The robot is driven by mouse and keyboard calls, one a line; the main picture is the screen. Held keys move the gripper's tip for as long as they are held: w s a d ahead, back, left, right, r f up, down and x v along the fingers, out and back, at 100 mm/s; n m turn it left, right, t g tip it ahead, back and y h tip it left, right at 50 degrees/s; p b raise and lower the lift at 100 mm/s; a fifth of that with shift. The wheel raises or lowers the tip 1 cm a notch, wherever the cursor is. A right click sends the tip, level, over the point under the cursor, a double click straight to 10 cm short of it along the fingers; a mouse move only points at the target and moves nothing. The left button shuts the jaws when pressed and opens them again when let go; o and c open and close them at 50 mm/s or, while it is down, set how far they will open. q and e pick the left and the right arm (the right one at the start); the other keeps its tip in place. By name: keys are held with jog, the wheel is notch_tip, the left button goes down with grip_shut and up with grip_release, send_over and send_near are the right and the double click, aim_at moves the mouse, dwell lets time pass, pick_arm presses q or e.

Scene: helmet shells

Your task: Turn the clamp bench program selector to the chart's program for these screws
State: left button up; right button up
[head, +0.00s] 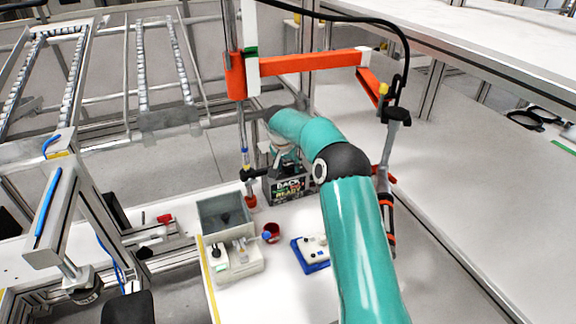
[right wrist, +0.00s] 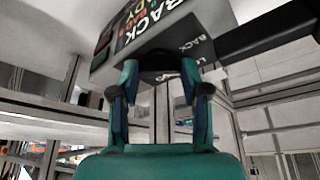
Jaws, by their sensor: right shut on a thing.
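The dark box (head: 287,190) with lettering "BACK" and "READY" stands at the table's back edge, in the middle of the head view. In the right wrist view the same box (right wrist: 118,42) shows close up, tilted in the picture. My right gripper (right wrist: 160,78) is at its lettered panel, shut on a dark round knob (right wrist: 162,62), apparently the selector. The fingers hide its sides, and I cannot read its pointer. In the head view my right gripper (head: 284,160) is partly hidden by its own arm. My left gripper is out of view. No chart is readable.
A grey bin (head: 224,214), a white fixture (head: 235,262), a dark red cup (head: 272,231) and a blue tray (head: 315,264) with white parts stand in front on the white table. A post with orange arms (head: 310,62) rises close behind my right arm.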

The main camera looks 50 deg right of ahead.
jog(key=shift+w+a+m, duration=0.1)
jog(key=shift+m, duration=0.2)
jog(key=shift+m+g, duration=0.3)
jog(key=shift+m, duration=0.2)
jog(key=shift+w+m, duration=0.15)
jog(key=shift+m, duration=0.55)
jog(key=shift+r+m+g+p, duration=0.2)
jog(key=shift+m+g+p, duration=0.45)
jog(key=shift+m, duration=0.35)
jog(key=shift+w+f+m+p, duration=0.1)
jog(key=shift+m+p, duration=0.45)
jog(key=shift+m, duration=0.05)
jog(key=o, duration=1.1)
jog(key=shift+g, duration=0.25)
jog(key=shift+o, duration=0.2)
jog(key=shift+f, duration=0.1)
